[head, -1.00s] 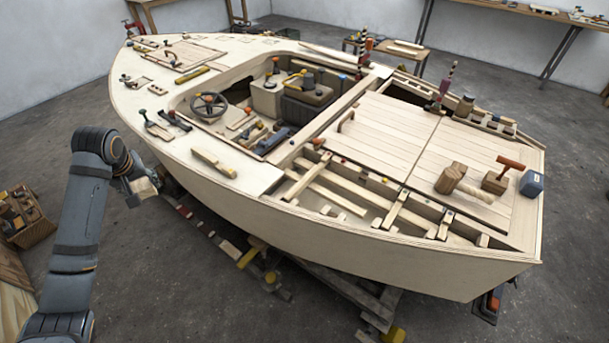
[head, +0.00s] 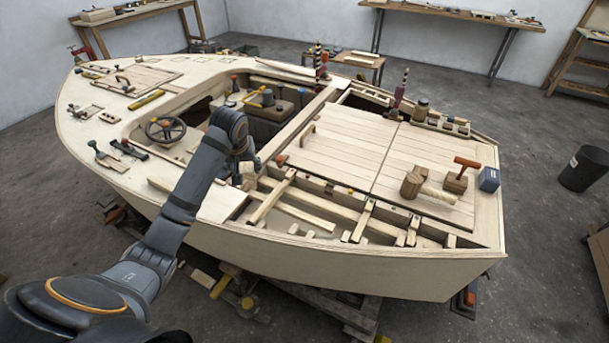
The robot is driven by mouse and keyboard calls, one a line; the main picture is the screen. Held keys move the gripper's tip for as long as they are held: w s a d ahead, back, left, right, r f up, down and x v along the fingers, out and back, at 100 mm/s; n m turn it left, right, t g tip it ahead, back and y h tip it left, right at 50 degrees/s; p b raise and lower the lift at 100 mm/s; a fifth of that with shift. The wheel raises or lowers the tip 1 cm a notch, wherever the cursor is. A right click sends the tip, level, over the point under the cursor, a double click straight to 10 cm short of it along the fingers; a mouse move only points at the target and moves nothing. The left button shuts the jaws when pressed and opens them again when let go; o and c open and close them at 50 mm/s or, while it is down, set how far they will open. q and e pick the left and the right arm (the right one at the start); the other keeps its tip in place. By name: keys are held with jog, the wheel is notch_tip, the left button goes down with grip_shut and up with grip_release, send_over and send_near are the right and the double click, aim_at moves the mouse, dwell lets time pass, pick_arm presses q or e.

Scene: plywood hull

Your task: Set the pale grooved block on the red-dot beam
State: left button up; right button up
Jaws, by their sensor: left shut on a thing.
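My left gripper (head: 246,172) is over the hull, near the front left end of the open beam bay. It is shut on the pale grooved block (head: 248,183), a small light-wood piece of which only part shows below the dark wrist. The groove is too small to make out. Several pale beams cross the bay: a near-left beam (head: 270,198) just right of the block, a middle one (head: 362,221) and a right one (head: 413,231). I cannot tell which carries the red dot. Whether the block touches anything below is unclear. My right gripper is out of view.
The plank deck (head: 350,150) lies behind the bay, with a wooden mallet (head: 413,184), a red-handled block (head: 457,180) and a blue box (head: 489,179) on it. A steering wheel (head: 166,129) and loose tools lie left of my arm. A dark bin (head: 583,168) stands far right.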

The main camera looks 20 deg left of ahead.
pick_arm(q)
jog(key=w+f+m, duration=0.1)
jog(key=w+d+f+m+h, duration=0.1)
jog(key=f+m, duration=0.1)
jog(key=shift+w+d+f, duration=0.1)
jog(key=shift+w+f, duration=0.05)
jog(key=w+d+f+m+h, duration=0.2)
jog(key=w+f+m, duration=0.1)
jog(key=f+m, duration=0.1)
jog(key=b, duration=0.7)
send_over(271, 196)
jog(key=s, duration=0.1)
jog(key=shift+t, duration=0.4)
notch_tip(271, 196, down, 5)
jog(key=shift+s+f, duration=0.15)
jog(key=shift+f, duration=1)
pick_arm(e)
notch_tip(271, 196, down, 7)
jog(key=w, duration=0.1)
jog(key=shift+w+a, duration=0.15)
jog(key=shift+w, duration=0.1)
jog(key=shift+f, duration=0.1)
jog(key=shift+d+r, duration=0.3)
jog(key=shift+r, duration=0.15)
pick_arm(q)
jog(key=shift+p, duration=1.1)
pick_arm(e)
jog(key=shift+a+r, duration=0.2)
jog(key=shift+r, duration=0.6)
